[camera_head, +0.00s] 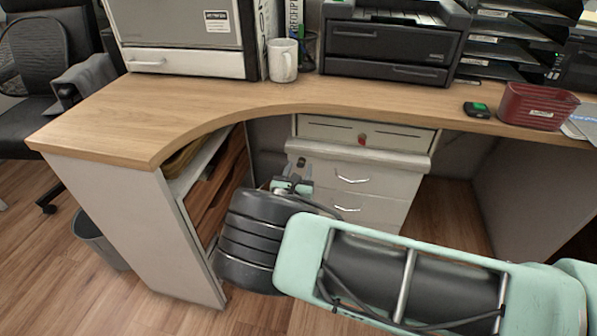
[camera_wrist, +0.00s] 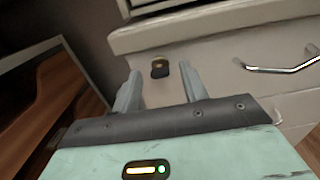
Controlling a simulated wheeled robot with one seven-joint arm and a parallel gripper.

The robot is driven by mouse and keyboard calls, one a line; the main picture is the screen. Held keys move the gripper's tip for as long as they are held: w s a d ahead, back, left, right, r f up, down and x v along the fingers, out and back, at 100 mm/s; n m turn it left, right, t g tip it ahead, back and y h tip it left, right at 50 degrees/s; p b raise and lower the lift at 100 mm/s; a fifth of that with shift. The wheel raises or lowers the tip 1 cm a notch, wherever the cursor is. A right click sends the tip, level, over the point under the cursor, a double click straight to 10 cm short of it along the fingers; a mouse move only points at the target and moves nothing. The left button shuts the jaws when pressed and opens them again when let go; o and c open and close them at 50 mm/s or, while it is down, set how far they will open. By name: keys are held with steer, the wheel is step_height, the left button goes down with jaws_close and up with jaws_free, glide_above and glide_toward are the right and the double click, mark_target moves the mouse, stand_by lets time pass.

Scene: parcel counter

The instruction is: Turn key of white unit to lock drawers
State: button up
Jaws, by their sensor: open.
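The white drawer unit (camera_head: 377,183) stands under the counter, with metal handles on its drawers; its front also shows in the wrist view (camera_wrist: 222,58). A small dark key or lock with a brassy top (camera_wrist: 160,67) sits at the upper left of that front, left of a handle. My gripper (camera_wrist: 159,73) is open and empty, its two fingers on either side of the key in the picture. I cannot tell whether they touch it. In the head view my gripper (camera_head: 297,178) is at the unit's upper left, and my arm hides the lower left of the unit.
The wooden counter (camera_head: 220,100) overhangs the unit. A cream drawer with a red spot (camera_head: 338,131) sits just above it. Open shelves (camera_head: 215,185) stand close on the left. There is open floor (camera_head: 445,215) right of the unit.

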jaws_close()
